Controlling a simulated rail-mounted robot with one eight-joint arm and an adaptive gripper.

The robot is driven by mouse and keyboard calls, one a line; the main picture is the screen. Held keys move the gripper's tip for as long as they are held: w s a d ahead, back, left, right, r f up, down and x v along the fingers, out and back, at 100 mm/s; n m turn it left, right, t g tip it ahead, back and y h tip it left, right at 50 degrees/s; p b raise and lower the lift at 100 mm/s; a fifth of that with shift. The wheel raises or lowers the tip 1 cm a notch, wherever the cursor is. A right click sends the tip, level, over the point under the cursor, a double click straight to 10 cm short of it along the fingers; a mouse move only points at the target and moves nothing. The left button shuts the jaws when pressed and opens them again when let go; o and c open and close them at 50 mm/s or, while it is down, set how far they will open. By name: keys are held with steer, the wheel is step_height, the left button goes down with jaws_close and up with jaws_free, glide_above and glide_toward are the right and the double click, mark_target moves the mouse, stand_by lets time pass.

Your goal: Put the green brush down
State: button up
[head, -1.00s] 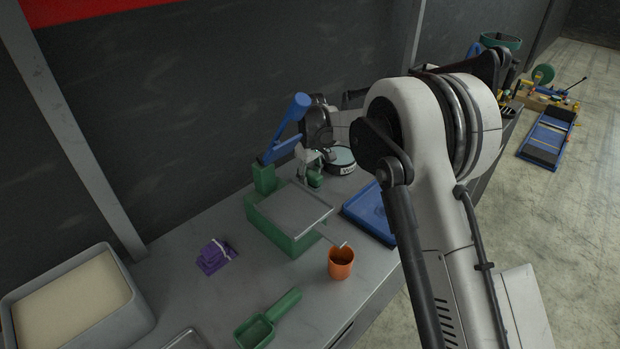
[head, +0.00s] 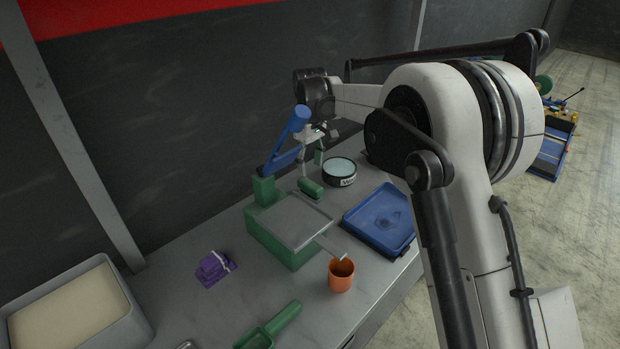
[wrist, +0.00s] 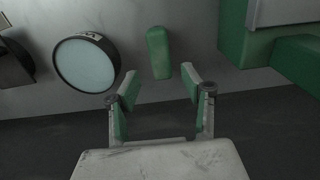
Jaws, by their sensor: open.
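The green brush (head: 311,189) lies on the grey bench just behind the green block with a grey plate on top. In the wrist view the brush (wrist: 159,52) is a rounded green bar, just beyond my fingertips and between their lines. My gripper (wrist: 160,82) is open, with green pads on its two fingers and nothing between them. In the head view my gripper (head: 312,150) hangs above the brush, apart from it and partly hidden by the blue lever.
A round tin (head: 340,172) stands right of the brush. The green block (head: 285,246) and blue lever (head: 286,150) are close by. A blue tray (head: 381,217), orange cup (head: 341,276), purple item (head: 214,268), green scoop (head: 270,328) and sand-coloured bin (head: 125,322) occupy the bench.

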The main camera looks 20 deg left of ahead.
steer(key=shift+r, duration=1.3)
steer(key=s+d+r+m+t, duration=0.15)
steer(key=s+d+r, duration=0.3)
steer(key=d, duration=0.45)
steer(key=s+d+r+m+t+y, duration=0.1)
steer(key=s+d+r+m, duration=0.25)
steer(key=d+r, duration=0.4)
steer(key=s+d+r+m+t, duration=0.1)
steer(key=s+d+r, duration=0.25)
steer(key=d, duration=0.75)
steer(key=s+d+f+m+t, duration=0.2)
steer(key=s+d, duration=0.6)
steer(key=s, duration=0.4)
steer(key=s+d+f+m+t+h, duration=0.1)
steer(key=s+d+f+m, duration=0.3)
steer(key=s+d, duration=0.5)
steer(key=s+f, duration=0.1)
steer(key=s, duration=0.2)
steer(key=shift+f+m+t, duration=0.35)
steer(key=shift+m, duration=0.05)
